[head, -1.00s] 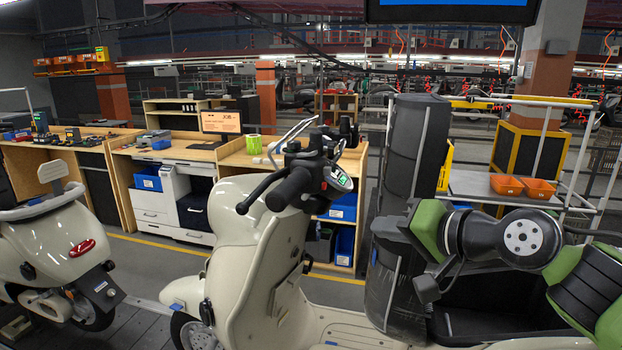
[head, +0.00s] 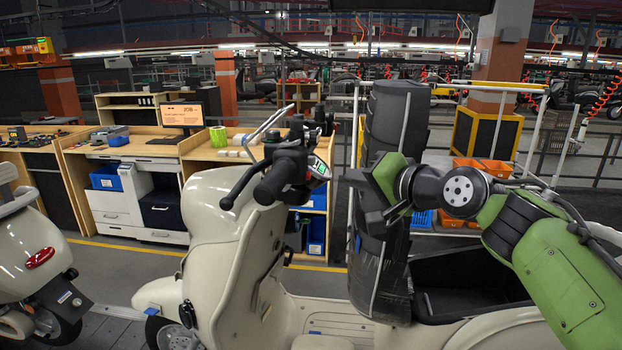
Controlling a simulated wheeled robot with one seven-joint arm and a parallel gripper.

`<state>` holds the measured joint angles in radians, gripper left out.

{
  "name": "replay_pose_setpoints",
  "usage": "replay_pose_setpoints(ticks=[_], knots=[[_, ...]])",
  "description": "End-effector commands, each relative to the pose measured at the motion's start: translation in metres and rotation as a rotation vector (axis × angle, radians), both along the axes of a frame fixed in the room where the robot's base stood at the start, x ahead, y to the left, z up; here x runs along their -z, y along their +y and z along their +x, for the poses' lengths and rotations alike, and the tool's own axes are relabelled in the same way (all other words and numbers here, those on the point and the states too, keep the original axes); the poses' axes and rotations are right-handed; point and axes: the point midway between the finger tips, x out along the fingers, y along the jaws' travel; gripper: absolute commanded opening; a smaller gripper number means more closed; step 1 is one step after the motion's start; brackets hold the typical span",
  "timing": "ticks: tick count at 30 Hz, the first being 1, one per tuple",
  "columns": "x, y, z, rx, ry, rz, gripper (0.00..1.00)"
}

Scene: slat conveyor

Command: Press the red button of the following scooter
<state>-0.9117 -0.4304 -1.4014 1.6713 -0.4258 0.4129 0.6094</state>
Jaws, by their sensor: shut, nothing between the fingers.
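A cream scooter (head: 225,235) stands upright in the middle of the head view, with black handlebar grips and a small lit green display (head: 318,166). A tiny red spot (head: 308,176) shows beside the display; it is too small to make out clearly. My green and black arm comes in from the right. My gripper (head: 352,178) is the dark tip at the arm's left end, shut and empty. In the picture it is just right of the handlebar and apart from it. Its fingers are small and hard to make out.
Another cream scooter (head: 28,255) with a red tail light stands at the left. Wooden workbenches (head: 205,150) with drawers and a monitor stand behind. A dark padded column (head: 395,120) rises behind my gripper. Orange bins (head: 485,166) sit on a rack at the right.

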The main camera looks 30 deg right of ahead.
Motion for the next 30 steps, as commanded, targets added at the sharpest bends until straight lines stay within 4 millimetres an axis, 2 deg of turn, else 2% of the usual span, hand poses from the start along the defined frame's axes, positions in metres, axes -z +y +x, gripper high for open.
replay_pose_setpoints(ticks=[3,9,30], knots=[[0.001,0.015,0.012,-0.003,0.001,-0.002,0.0],[0.001,0.031,0.026,-0.003,0.0,-0.001,0.0],[0.0,0.034,0.029,-0.002,0.0,-0.002,0.0]])
